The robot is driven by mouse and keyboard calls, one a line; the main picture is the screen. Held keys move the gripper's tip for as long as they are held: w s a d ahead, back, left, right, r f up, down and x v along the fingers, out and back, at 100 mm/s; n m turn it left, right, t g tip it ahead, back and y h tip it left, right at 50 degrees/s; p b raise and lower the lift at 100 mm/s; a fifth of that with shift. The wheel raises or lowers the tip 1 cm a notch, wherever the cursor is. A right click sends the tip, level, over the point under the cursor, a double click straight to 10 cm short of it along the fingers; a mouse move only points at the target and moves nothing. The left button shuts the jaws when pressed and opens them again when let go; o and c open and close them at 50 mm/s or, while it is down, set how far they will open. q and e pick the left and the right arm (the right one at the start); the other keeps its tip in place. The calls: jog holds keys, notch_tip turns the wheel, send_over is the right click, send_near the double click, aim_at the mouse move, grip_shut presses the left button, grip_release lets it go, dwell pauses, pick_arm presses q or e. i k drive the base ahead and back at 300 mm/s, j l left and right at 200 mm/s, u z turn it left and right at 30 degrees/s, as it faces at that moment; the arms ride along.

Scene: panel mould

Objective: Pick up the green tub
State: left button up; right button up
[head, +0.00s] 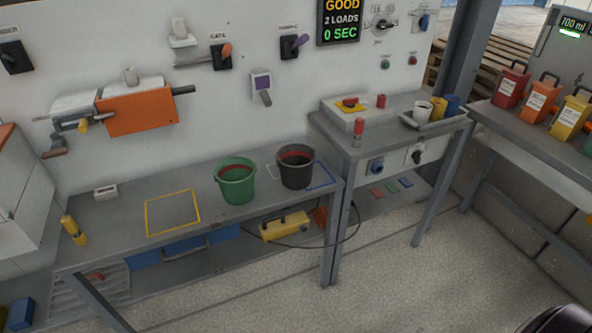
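The green tub (236,187) stands upright on the grey bench (118,222), left of a black tub (296,171). Its open top shows a reddish inside or content; I cannot tell which. Its whole front is in clear sight and nothing touches it from above. Neither of my grippers shows in the head view. A dark rounded shape is cut off at the bottom right corner, and I cannot tell what it is.
A yellow-outlined square (173,213) on the bench left of the green tub is empty. The orange mould unit (141,108) juts from the wall above. A yellow pendant box (285,226) rests below the bench top. A side table (378,146) stands right.

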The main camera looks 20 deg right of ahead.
aim_at(235, 176)
jog(key=i+j+z, duration=0.2)
jog(key=z, duration=0.2)
jog(key=i+j+z, duration=0.2)
jog(key=z, duration=0.15)
jog(key=i+j+z, duration=0.1)
jog(key=j+z, duration=0.3)
